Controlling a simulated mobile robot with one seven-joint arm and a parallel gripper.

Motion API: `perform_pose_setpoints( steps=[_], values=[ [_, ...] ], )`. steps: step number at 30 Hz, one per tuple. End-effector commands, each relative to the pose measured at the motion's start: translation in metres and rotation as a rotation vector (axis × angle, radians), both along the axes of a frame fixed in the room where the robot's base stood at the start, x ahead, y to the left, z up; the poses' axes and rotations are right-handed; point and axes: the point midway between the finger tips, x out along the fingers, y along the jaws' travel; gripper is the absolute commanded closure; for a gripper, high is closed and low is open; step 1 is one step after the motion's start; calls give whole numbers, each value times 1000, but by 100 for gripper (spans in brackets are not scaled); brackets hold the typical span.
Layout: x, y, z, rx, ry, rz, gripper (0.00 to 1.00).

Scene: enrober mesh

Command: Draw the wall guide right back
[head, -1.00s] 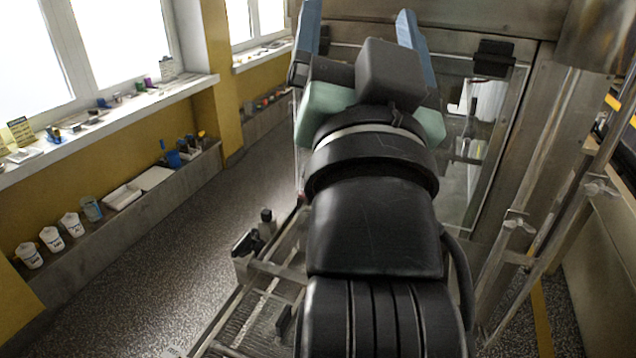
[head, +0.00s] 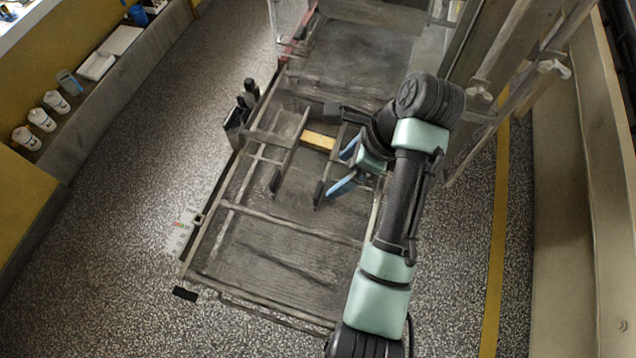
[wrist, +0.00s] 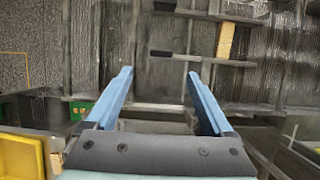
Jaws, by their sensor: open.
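Two slim guide bars with black end pads lie along the mesh bed (head: 265,265). The left guide (head: 288,156), on the window-wall side, ends in a pad at its near end. The right guide (head: 326,170) lies closer to my gripper. I cannot tell from looks alone which is the wall guide. A yellow block (head: 318,140) sits between them; it shows in the wrist view (wrist: 226,40) too. My gripper (head: 344,168) is open and empty, right of the right guide, its blue fingers pointing left. In the wrist view, my gripper (wrist: 158,76) faces both guides, apart from them.
A metal frame with crossbars (head: 290,222) surrounds the mesh. A clear-panelled metal housing (head: 430,45) rises behind, and slanted posts (head: 510,45) stand at right. Speckled floor is open at left.

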Motion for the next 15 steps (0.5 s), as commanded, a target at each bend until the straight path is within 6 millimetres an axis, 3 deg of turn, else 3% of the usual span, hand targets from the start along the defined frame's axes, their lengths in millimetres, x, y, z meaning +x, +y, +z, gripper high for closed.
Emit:
perform_pose_setpoints(
  steps=[15],
  values=[
    [11, 34, -86, -2, -2, 2, 14]
  ],
)
